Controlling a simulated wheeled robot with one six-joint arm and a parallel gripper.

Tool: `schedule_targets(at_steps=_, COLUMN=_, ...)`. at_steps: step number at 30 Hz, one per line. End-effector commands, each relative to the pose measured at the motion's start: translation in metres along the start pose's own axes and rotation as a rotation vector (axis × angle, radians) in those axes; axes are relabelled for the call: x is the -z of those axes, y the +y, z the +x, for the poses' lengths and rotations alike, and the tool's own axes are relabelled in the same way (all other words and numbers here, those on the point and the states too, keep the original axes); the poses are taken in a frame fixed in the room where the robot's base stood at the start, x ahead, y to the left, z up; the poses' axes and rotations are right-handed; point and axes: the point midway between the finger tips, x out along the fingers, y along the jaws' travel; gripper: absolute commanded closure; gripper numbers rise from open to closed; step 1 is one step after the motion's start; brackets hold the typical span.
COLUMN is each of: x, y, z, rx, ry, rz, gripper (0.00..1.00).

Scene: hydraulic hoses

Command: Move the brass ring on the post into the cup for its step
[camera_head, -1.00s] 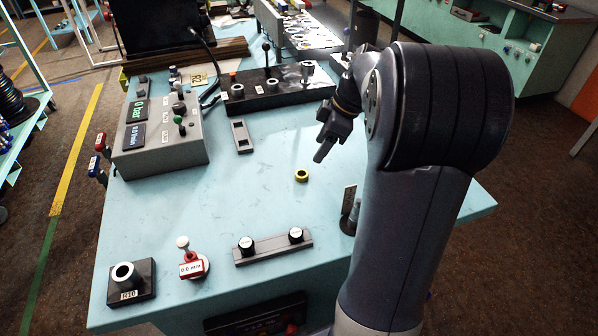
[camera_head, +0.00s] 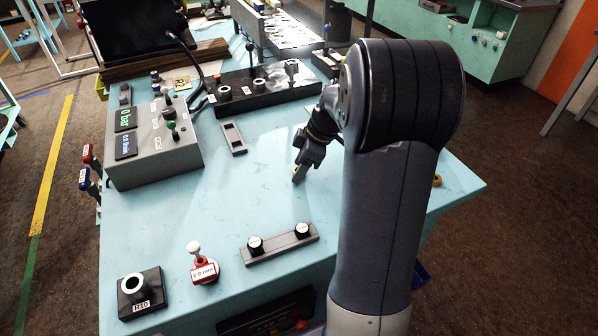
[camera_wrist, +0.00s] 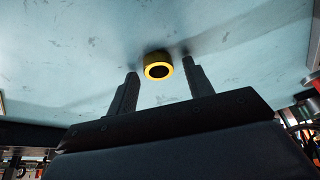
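A yellow brass-coloured ring lies flat on the pale blue bench top; in the wrist view the ring (camera_wrist: 157,56) is between the tips of my gripper (camera_wrist: 161,69). The two fingers stand apart, with a gap on both sides of the ring. A black block (camera_head: 280,95) at the back carries upright metal cylinders. A black base marked R10 (camera_head: 151,306) with a grey hollow cylinder stands front left. I cannot tell which one is the cup.
A grey control box (camera_head: 155,148) is at left. Another small yellow piece (camera_head: 437,180) shows right of my arm.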

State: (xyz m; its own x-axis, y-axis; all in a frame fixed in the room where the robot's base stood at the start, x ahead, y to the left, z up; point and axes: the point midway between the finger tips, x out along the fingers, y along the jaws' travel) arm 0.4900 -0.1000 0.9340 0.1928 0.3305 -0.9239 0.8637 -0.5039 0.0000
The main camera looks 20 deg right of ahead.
Motion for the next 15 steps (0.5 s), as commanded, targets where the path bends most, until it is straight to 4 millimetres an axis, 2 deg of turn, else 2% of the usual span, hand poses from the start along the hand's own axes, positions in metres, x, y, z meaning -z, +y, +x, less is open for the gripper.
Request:
schedule_targets(at_steps=2, x=0.0, y=0.0001, z=-0.0002, rx=0.0, ry=0.0, rz=0.0, gripper=0.58)
schedule_targets(at_steps=15, x=0.0001, y=0.0001, z=-0.0005, rx=0.0, ry=0.0, rz=0.0, gripper=0.94)
